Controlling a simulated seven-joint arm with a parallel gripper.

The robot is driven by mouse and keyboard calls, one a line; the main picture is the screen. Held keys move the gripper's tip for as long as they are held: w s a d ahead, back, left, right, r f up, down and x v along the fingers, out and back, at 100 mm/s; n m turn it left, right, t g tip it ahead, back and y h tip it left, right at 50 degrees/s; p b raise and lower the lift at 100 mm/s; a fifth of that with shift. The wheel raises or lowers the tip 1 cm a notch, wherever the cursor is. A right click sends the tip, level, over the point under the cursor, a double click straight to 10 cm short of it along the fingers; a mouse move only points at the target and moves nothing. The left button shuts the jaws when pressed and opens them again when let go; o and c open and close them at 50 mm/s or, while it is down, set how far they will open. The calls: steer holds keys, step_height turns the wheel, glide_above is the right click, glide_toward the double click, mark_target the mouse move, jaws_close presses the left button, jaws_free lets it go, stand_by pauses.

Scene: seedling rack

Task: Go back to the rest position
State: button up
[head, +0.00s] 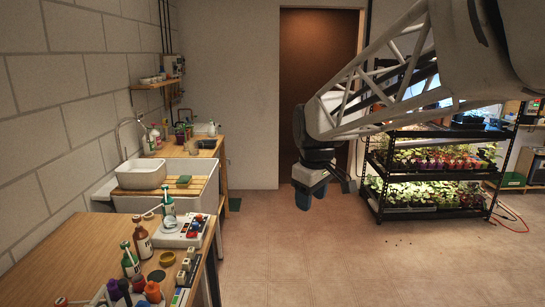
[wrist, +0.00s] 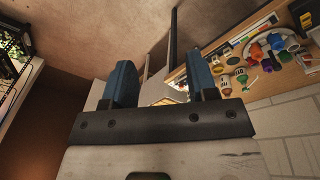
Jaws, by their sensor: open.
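My gripper (head: 311,193) hangs from my arm in the middle of the head view, in front of the brown doorway and above the tiled floor. In the wrist view my gripper (wrist: 162,88) shows two blue fingers spread apart, with nothing held between them. It touches nothing that I can see. The seedling rack (head: 430,168) stands to its right in the head view, with lit shelves of green seedlings. My arm hides part of the rack's upper shelves.
A wooden bench (head: 75,250) with bottles and a white device (head: 180,230) stands at the front left. Behind it are a white sink (head: 140,175) and a wooden counter (head: 195,150). The floor (head: 300,255) between bench and rack is clear. A red hose (head: 512,220) lies at the right.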

steer(key=s+d+f+m, duration=0.2)
steer(key=s+d+m, duration=0.1)
steer(key=s, duration=0.6)
steer(key=s+d+f+m, duration=0.3)
steer(key=s, duration=0.6)
steer(key=s+d+f+m, duration=0.3)
steer(key=s, duration=0.6)
steer(key=shift+s+d+t, duration=0.2)
steer(key=shift+s+t, duration=0.2)
